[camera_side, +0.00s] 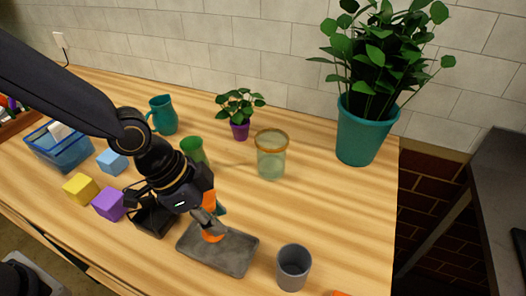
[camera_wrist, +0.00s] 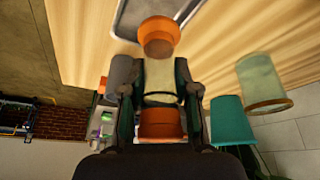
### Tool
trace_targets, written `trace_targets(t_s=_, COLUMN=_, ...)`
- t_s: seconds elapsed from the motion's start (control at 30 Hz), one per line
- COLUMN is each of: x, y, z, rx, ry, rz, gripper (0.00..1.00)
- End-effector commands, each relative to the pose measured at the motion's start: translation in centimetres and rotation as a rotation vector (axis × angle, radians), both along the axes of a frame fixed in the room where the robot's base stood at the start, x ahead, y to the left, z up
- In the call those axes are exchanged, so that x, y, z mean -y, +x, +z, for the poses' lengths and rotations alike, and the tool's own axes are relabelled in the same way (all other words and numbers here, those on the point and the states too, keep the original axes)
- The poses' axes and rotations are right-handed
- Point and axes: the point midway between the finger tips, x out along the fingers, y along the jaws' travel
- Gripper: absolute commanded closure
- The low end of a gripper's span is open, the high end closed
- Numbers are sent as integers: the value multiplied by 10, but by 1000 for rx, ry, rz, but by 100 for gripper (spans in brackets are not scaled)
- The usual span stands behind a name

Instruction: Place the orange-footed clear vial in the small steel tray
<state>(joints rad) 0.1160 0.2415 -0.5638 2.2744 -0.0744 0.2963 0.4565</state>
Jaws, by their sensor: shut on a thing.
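My gripper (camera_side: 212,213) is shut on the clear vial (camera_wrist: 158,82) near the tray in the side view. In the wrist view its fingers (camera_wrist: 157,92) stand on either side of the vial's clear body. The vial has an orange foot (camera_side: 212,236) pointing down and an orange band at its other end; the foot also shows in the wrist view (camera_wrist: 159,28). The small steel tray (camera_side: 232,262) is a shallow grey rectangle under the foot. Its rim (camera_wrist: 120,20) shows at the top of the wrist view. I cannot tell whether foot and tray touch.
A grey cup (camera_side: 293,268) stands right of the tray. A black bin (camera_side: 153,218) stands left of it. Behind are a green cup (camera_side: 194,151), an orange-rimmed glass (camera_side: 271,160) and a large teal plant pot (camera_side: 365,132). Purple, yellow and blue blocks (camera_side: 110,203) lie left.

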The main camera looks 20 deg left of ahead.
Motion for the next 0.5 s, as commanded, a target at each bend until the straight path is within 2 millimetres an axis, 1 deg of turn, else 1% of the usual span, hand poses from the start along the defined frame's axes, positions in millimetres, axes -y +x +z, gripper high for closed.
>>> trace_targets(t_s=0.03, x=1, y=-2, z=-9, rx=-5, ry=1, rz=-4, gripper=100)
trace_targets(t_s=0.17, x=1, y=0, z=-23, rx=-1, ry=-1, rz=-2, gripper=100)
trace_targets(t_s=0.33, x=1, y=-1, z=-48, rx=-5, ry=1, rz=-4, gripper=100)
trace_targets(t_s=0.4, x=1, y=-1, z=-56, rx=-4, ry=0, rz=-3, gripper=100)
trace_targets(t_s=0.5, x=1, y=0, z=-59, rx=0, ry=0, rz=-1, gripper=100)
